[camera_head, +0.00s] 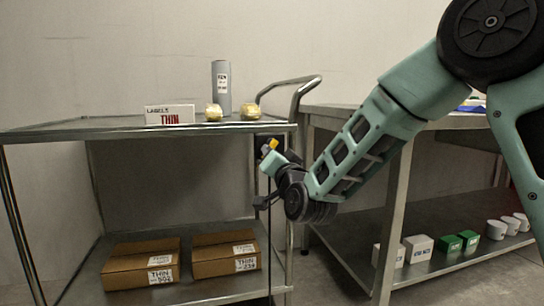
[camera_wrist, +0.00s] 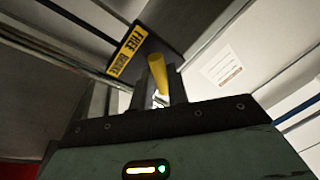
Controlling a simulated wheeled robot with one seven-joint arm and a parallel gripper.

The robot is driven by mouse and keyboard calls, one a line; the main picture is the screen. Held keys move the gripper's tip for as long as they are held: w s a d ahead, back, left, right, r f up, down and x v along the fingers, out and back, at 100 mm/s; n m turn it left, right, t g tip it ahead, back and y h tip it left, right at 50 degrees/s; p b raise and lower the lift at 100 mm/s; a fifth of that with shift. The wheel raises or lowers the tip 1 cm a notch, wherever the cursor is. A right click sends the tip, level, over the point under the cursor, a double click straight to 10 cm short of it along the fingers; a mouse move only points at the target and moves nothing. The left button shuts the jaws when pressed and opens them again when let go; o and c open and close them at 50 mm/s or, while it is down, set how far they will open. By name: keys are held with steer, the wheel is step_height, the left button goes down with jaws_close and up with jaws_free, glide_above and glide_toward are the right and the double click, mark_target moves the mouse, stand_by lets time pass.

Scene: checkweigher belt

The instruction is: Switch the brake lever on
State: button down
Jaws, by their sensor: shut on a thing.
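The brake lever has a yellow handle, seen in the wrist view (camera_wrist: 157,72) at the centre, leaning slightly left toward its top. A yellow label (camera_wrist: 128,51) reading FREE and BRAKE sits on a dark plate just left of the lever. My gripper (camera_wrist: 160,88) is shut on the lever; its dark fingers hide the lower part. In the head view my gripper (camera_head: 268,152) is at the cart's right end below the top shelf, with a bit of yellow (camera_head: 271,144) showing there. The lever's exact setting cannot be told.
A bench (camera_head: 390,250) with small boxes and cups stands at right, behind my arm.

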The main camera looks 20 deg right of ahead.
steer(key=c, duration=1.4)
jaws_free()
steer(key=shift+o, duration=0.2)
steer(key=b+v, duration=1)
steer(key=v, duration=0.7)
steer(key=shift+s, duration=0.25)
